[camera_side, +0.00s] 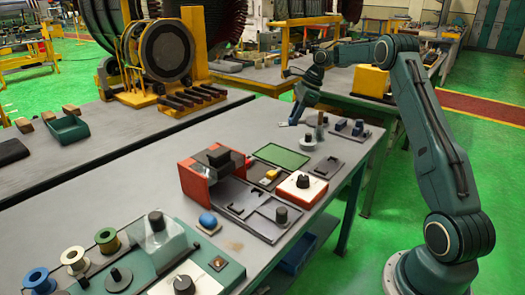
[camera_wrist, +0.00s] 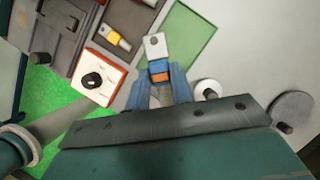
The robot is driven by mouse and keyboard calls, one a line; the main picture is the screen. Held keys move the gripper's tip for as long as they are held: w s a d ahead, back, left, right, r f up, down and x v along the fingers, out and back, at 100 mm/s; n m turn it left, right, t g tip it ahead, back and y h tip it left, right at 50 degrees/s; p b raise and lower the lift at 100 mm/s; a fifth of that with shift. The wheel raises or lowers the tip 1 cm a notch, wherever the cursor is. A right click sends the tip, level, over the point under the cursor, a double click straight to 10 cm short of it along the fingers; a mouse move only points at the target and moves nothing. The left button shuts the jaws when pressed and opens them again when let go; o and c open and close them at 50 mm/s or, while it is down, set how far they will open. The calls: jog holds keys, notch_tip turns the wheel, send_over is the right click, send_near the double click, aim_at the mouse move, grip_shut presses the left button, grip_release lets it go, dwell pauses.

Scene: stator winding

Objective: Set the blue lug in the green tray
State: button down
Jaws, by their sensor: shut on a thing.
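The blue lug (camera_wrist: 157,66) has a pale flat tongue with a hole, a blue collar and an orange-brown part behind. My gripper (camera_wrist: 160,88) is shut on it, with the tongue pointing away from the fingers. In the side view my gripper (camera_side: 297,115) is over the far part of the bench, and the pale tongue shows small at its tip. The green tray (camera_side: 282,155) lies flat and empty on the bench, nearer the camera than my gripper. In the wrist view the tray (camera_wrist: 195,35) is beyond the fingers, partly behind the lug.
A red-and-white box with a black knob (camera_side: 302,187) stands near the tray. A yellow lug (camera_wrist: 114,38) lies in a dark holder beside the tray. A round pale base with a post (camera_side: 308,140) is close to my gripper.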

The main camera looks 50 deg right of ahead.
send_over(288, 160)
jog(key=s+d, duration=0.1)
jog(key=shift+s+f, duration=0.15)
jog(key=shift+f, duration=4.65)
jog(key=shift+f, duration=0.15)
jog(key=shift+f, duration=1.85)
jog(key=shift+f, duration=0.15)
jog(key=c, duration=1.2)
grip_release()
jog(key=shift+r, duration=0.2)
jog(key=v, duration=1.2)
